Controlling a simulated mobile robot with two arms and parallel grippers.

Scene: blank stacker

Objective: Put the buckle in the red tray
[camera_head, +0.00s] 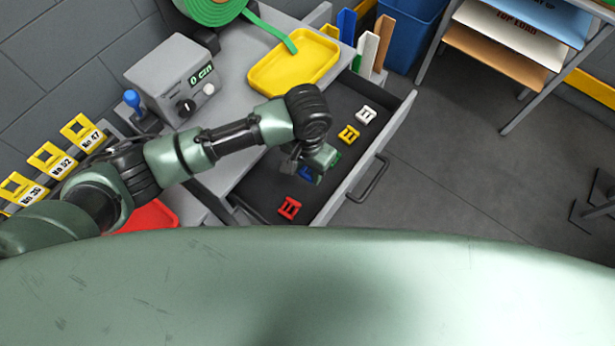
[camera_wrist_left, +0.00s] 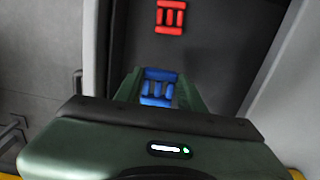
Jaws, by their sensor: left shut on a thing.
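My left gripper (camera_head: 310,168) reaches down into the open drawer. It is shut on a blue buckle (camera_wrist_left: 158,88), which shows between its fingers in the left wrist view; a bit of this buckle (camera_head: 305,174) also shows in the head view. A red buckle (camera_head: 289,208) lies on the drawer floor nearer to me, and it also shows in the left wrist view (camera_wrist_left: 170,16). A yellow buckle (camera_head: 349,134) and a white buckle (camera_head: 366,115) lie farther back. The red tray (camera_head: 150,216) is at the lower left, partly hidden by my body and arm. My right gripper is out of view.
The drawer (camera_head: 372,150) has raised walls and a handle on its right side. A yellow tray (camera_head: 262,78) and a grey device with a display (camera_head: 172,75) stand on the bench. A green strap roll (camera_head: 212,10) is at the back. My left arm spans the bench.

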